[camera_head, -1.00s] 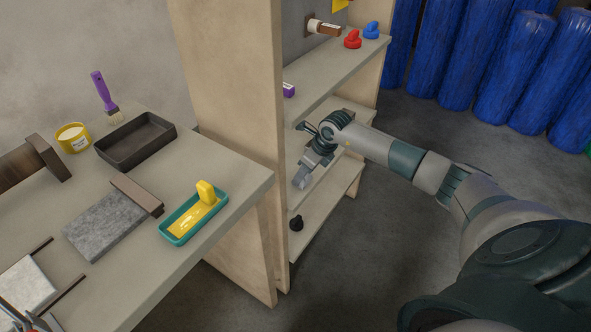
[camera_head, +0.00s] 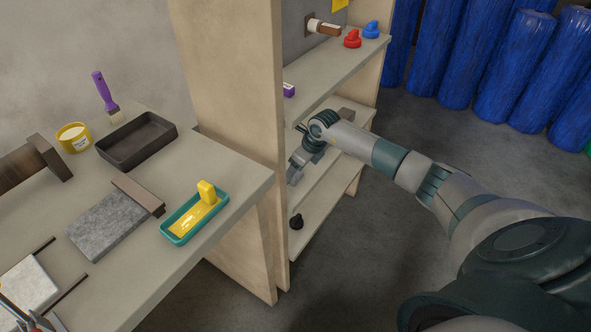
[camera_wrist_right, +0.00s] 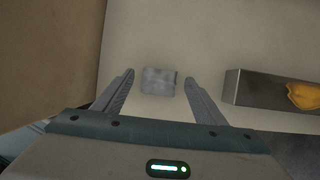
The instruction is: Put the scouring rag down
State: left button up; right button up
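A small grey square piece (camera_wrist_right: 158,80), which looks like the scouring rag, lies flat on the pale shelf in the right wrist view. My right gripper (camera_wrist_right: 159,77) is open around it, one finger on each side, with a gap to both. In the head view my right gripper (camera_head: 296,172) is at the middle shelf, by the upright panel. The rag cannot be told apart from the fingers there. I see no left gripper that I can make out.
A grey block (camera_wrist_right: 270,90) with an orange-yellow piece (camera_wrist_right: 303,95) lies right of the gripper. A wooden panel (camera_head: 235,120) stands at left. A black knob (camera_head: 296,222) sits on the lower shelf. The workbench holds a teal tray (camera_head: 180,235) and a dark tray (camera_head: 140,150).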

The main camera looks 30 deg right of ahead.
pick_arm(q)
jog(key=shift+r, duration=0.1)
pick_arm(e)
jog(key=shift+r, duration=0.1)
jog(key=shift+r, duration=0.15)
jog(key=shift+s+d+r, duration=0.1)
jog(key=shift+d+r, duration=0.05)
jog(key=shift+r, duration=0.15)
jog(key=v, duration=0.3)
jog(key=shift+s+r, duration=0.15)
jog(key=shift+r, duration=0.2)
pick_arm(q)
jog(key=shift+w+a+r+g+b, duration=0.1)
jog(key=shift+r+g+b, duration=0.1)
jog(key=shift+r+b, duration=0.5)
jog(key=shift+w+a+r+g+b, duration=0.1)
jog(key=shift+r+g+b, duration=0.1)
jog(key=shift+r+b, duration=0.5)
pick_arm(e)
jog(key=s+d, duration=0.4)
jog(key=s, duration=0.7)
jog(key=shift+s+d+r, duration=0.15)
jog(key=shift+d, duration=0.15)
pick_arm(q)
jog(key=shift+r, duration=0.1)
jog(key=shift+s, duration=0.1)
